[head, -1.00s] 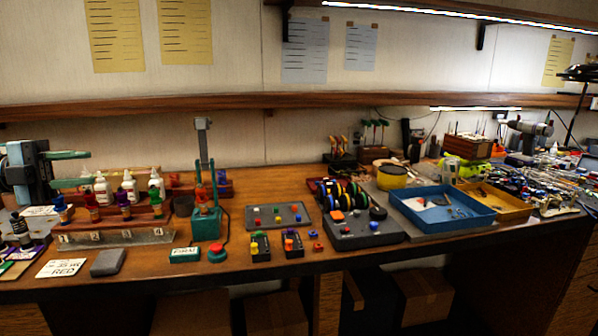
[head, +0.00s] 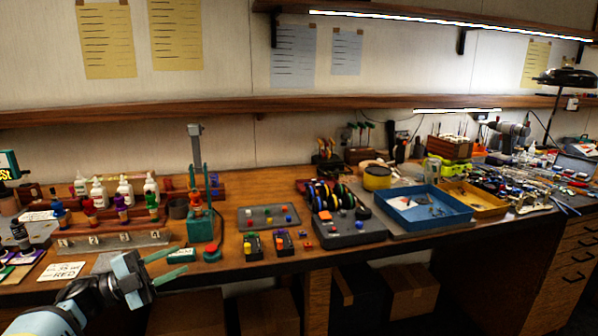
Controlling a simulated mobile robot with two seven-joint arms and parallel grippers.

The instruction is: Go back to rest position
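My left gripper (head: 182,257) reaches in from the bottom left of the head view, in front of the bench's front edge. Its two teal fingers are apart with nothing seen between them, so it is open and empty. It overlaps the view of a grey block and the bench edge near the white card marked RED (head: 58,272). I cannot tell its exact distance from the edge. My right gripper is not in view.
The wooden bench (head: 350,255) holds a row of small bottles, a teal press (head: 198,222) with a red button (head: 211,252), a grey parts tray (head: 269,217), a wheel stand, a blue tray (head: 424,226) and a yellow tray (head: 487,208). Cardboard boxes (head: 408,290) stand below.

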